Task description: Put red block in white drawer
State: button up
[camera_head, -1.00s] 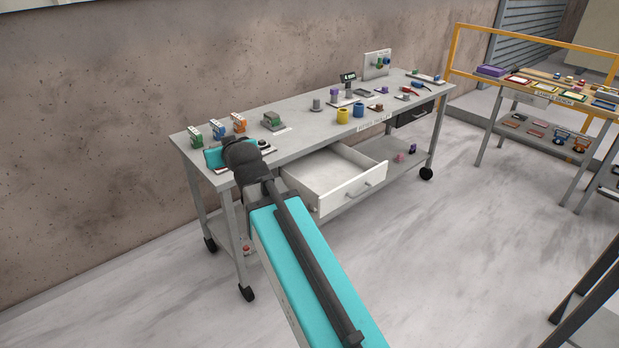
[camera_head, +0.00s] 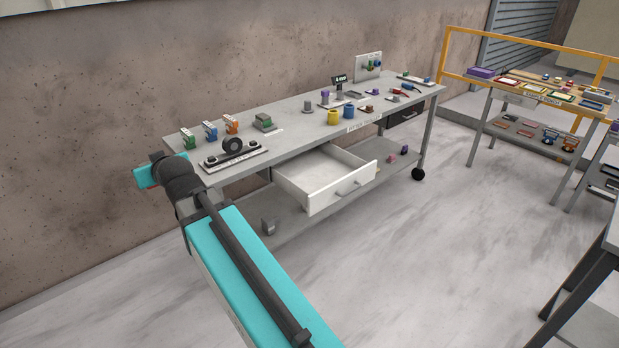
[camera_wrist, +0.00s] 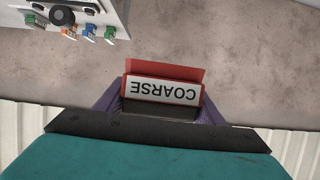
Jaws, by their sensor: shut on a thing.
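A red block (camera_wrist: 165,70) with a white label reading "COARSE" shows in the wrist view. My gripper (camera_wrist: 162,102) is shut on it, with a purple finger on each side. In the head view my teal wrist (camera_head: 147,176) is beyond the bench's left end; the fingers and the block are hidden there. The white drawer (camera_head: 343,194) is pulled out from the front of the grey bench, to the right of my arm. Its inside looks empty from here.
The grey bench (camera_head: 300,134) carries several coloured clamps, a plate with a black round part (camera_head: 232,145), yellow and blue cups (camera_head: 334,117) and small items. A black drawer (camera_head: 405,114) is at its right. A second table stands at far right. The floor in front is clear.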

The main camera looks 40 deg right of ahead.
aim_at(315, 169)
jog(key=z, duration=0.05)
jog(key=i, duration=1)
jog(key=u, duration=0.05)
